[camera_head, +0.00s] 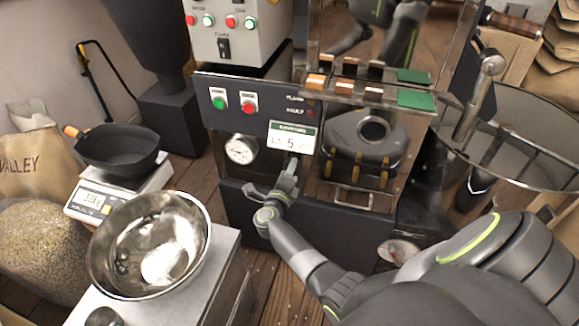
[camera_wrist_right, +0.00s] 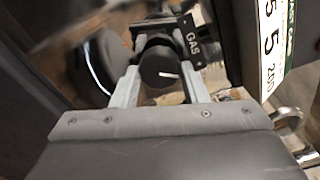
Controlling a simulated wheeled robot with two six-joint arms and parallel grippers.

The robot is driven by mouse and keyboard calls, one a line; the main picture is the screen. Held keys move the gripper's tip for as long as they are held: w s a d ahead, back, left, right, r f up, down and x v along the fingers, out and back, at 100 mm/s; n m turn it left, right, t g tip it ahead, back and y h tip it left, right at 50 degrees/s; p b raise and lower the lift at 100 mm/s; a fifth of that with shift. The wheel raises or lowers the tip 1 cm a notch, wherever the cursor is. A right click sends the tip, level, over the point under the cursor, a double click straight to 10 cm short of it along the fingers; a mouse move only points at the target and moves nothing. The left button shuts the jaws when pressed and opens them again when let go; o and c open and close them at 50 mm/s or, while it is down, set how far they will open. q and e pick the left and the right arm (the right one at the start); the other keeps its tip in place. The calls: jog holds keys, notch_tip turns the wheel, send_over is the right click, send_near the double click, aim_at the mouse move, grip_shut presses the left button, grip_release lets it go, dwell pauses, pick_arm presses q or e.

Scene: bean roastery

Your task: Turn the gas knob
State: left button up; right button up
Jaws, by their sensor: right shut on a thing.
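The gas knob (camera_wrist_right: 160,68) is round and black with a white pointer line, seen in the right wrist view beside a black plate (camera_wrist_right: 189,42) lettered "GAS". My right gripper (camera_wrist_right: 163,80) has one grey finger on each side of the knob and is shut on it. In the head view my right gripper (camera_head: 289,172) is at the roaster's dark front, just below the white and green display card (camera_head: 292,137); the knob is hidden there. The pointer line lies nearly level in the wrist picture. My left gripper is not in view.
A pressure gauge (camera_head: 240,149) and green and red buttons (camera_head: 234,103) sit left of my gripper on the roaster. A steel bowl (camera_head: 125,262) and a black pan (camera_head: 118,152) on a scale stand to the left. A round metal bin (camera_head: 535,150) is at right.

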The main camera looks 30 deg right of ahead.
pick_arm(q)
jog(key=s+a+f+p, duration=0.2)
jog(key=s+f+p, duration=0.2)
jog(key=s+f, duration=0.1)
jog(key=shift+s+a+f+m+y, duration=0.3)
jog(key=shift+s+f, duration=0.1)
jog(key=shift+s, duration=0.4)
pick_arm(e)
jog(key=n, duration=0.6)
jog(key=shift+r+n, duration=0.15)
jog(key=shift+n, duration=0.15)
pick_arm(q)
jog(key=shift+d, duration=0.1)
pick_arm(e)
jog(key=o, duration=1)
jog(key=shift+c, duration=0.2)
jog(key=shift+a, duration=0.15)
